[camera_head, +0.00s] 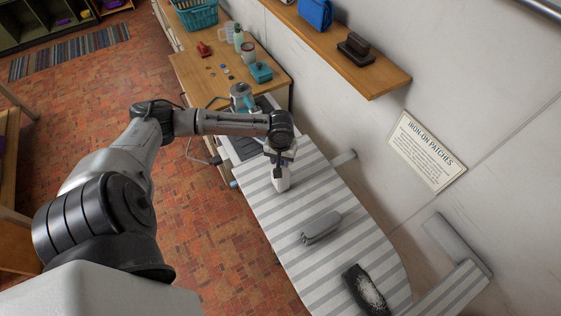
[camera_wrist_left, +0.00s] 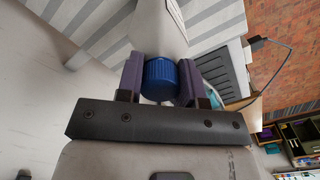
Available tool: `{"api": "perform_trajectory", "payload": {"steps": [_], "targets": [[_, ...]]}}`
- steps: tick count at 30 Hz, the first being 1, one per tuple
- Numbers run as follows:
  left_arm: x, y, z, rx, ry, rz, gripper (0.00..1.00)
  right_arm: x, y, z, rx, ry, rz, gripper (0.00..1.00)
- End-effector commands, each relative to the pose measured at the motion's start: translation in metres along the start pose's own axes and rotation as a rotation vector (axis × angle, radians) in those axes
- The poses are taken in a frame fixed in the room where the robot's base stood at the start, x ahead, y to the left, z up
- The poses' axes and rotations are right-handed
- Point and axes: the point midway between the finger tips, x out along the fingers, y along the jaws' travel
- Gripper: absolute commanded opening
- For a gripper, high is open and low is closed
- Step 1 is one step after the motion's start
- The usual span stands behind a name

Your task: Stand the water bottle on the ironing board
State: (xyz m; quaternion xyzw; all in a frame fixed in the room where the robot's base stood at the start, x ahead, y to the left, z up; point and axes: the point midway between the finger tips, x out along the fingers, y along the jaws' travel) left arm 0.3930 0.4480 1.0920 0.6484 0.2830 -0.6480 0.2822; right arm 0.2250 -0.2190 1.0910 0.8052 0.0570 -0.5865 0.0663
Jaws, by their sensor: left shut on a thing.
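The water bottle (camera_head: 281,183) has a pale body and hangs upright below my left gripper (camera_head: 280,158), over the far part of the striped ironing board (camera_head: 300,210). In the left wrist view my left gripper (camera_wrist_left: 160,82) has its two purple fingers on either side of the bottle's blue cap (camera_wrist_left: 160,75), shut on it. The bottle's pale body (camera_wrist_left: 160,28) extends away from the fingers toward the striped cover. I cannot tell whether its base touches the board. My right gripper is not in view.
A wooden table (camera_head: 190,75) with a jug, bottle and teal box stands beyond. A wall shelf (camera_head: 372,80) overhangs at right.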

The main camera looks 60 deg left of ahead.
Motion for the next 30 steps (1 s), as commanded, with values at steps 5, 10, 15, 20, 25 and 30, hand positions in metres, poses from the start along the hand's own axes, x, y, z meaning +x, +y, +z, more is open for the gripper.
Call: {"api": "perform_trajectory", "payload": {"steps": [5, 10, 15, 20, 25, 30], "targets": [[0.019, 0.0, 0.0, 0.0, 0.0, 0.0, 0.0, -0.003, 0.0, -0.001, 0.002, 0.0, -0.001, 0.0], [0.021, 0.0, 0.0, 0.001, 0.002, 0.0, 0.0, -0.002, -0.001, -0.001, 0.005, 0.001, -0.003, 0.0], [0.022, 0.0, 0.0, 0.0, 0.001, 0.0, 0.0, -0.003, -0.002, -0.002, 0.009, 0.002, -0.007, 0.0], [0.024, 0.0, 0.0, 0.001, 0.001, 0.0, 0.44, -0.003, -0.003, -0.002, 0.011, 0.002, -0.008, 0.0], [0.024, 0.0, 0.0, 0.001, 0.001, 0.0, 0.6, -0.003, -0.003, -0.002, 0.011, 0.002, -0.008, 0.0], [0.024, 0.0, 0.0, 0.001, 0.001, 0.0, 0.6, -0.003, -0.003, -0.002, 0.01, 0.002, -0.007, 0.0]]}}
